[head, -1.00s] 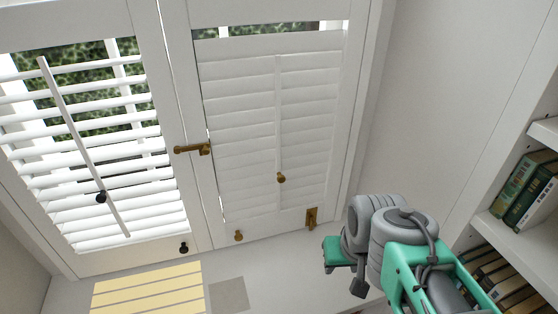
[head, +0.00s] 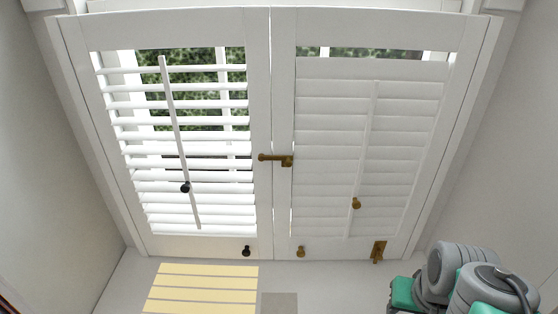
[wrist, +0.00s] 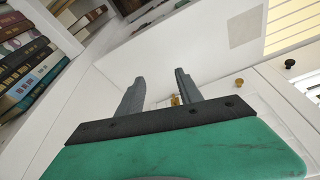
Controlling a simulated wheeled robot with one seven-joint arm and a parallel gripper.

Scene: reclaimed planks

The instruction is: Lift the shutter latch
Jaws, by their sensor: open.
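A brass lever latch (head: 276,160) lies across the seam between the two white shutter panels, at mid-height and roughly level. A second brass fitting (head: 378,251) is at the lower right corner of the right panel (head: 283,200). My gripper shows in the wrist view (wrist: 160,82) with its two grey fingers apart and nothing held. The brass fitting shows small beyond and between the fingers there (wrist: 176,100). In the head view only part of my wrist shows at the lower right, and the fingertips are hard to make out. My gripper is well below and right of the lever latch.
The left panel has tilted slats with a black knob (head: 185,187) on its rod; the right slats are closed, with a brass knob (head: 356,203). More knobs line the bottom rails (head: 301,252). Bookshelves with books (wrist: 30,70) stand at the left in the wrist view.

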